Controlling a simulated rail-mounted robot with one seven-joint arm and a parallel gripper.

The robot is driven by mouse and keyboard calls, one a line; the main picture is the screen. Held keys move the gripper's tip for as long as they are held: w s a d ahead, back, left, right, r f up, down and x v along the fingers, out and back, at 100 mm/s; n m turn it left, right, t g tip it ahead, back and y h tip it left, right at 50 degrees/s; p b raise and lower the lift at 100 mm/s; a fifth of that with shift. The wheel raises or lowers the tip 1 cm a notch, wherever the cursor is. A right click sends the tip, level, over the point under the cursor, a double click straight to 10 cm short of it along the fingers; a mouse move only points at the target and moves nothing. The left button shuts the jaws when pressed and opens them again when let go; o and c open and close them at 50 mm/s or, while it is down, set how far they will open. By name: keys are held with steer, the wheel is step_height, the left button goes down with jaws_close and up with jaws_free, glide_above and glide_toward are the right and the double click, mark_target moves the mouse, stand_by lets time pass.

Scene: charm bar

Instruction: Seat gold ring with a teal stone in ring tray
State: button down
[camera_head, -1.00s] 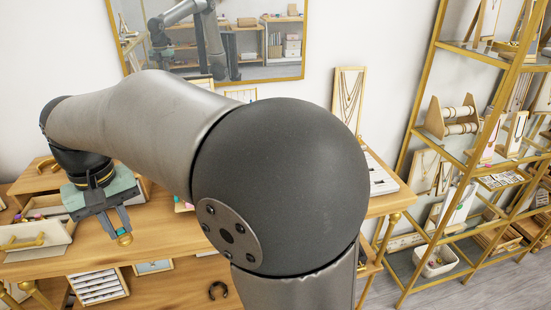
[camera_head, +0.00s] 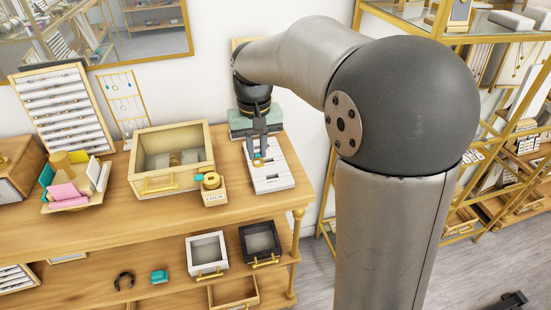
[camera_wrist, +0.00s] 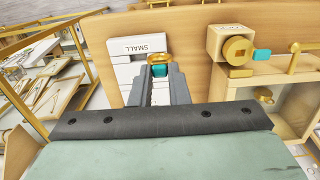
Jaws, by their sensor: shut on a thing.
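My gripper (camera_head: 258,153) is shut on the gold ring with a teal stone (camera_wrist: 160,60). In the wrist view, the fingertips (camera_wrist: 160,73) pinch it at the teal stone, with the gold band beyond them. The white ring tray (camera_head: 274,182) lies at the right end of the table. In the wrist view, a white part of the tray (camera_wrist: 122,72) with the label "SMALL" shows just beyond the fingers. The ring appears over the tray; I cannot tell whether they touch. The fingers and arm hide part of the tray.
A small wooden block (camera_head: 214,196) with a gold round piece and a teal piece stands left of the tray. An open wooden box (camera_head: 150,181) stands behind it. A slotted ring display (camera_head: 64,112) and a bowl of colourful pieces (camera_head: 96,195) are farther left. A brass-framed shelf (camera_head: 500,150) stands right.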

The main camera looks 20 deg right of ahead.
steer(key=w+d+f, duration=0.2)
steer(key=f, duration=0.1)
steer(key=w+d+f+p, duration=0.1)
steer(key=f, duration=0.1)
steer(key=shift+w+d+f, duration=0.15)
steer(key=shift+d+f, duration=0.05)
steer(key=shift+d, duration=0.1)
steer(key=f, duration=0.3)
steer(key=shift+w+d+p, duration=0.25)
steer(key=shift+d+p, duration=0.1)
steer(key=shift+d, duration=0.05)
steer(key=shift+f, duration=0.5)
steer(key=shift+f, duration=0.1)
steer(key=shift+f, duration=0.15)
steer(key=c, duration=1.4)
jaws_free()
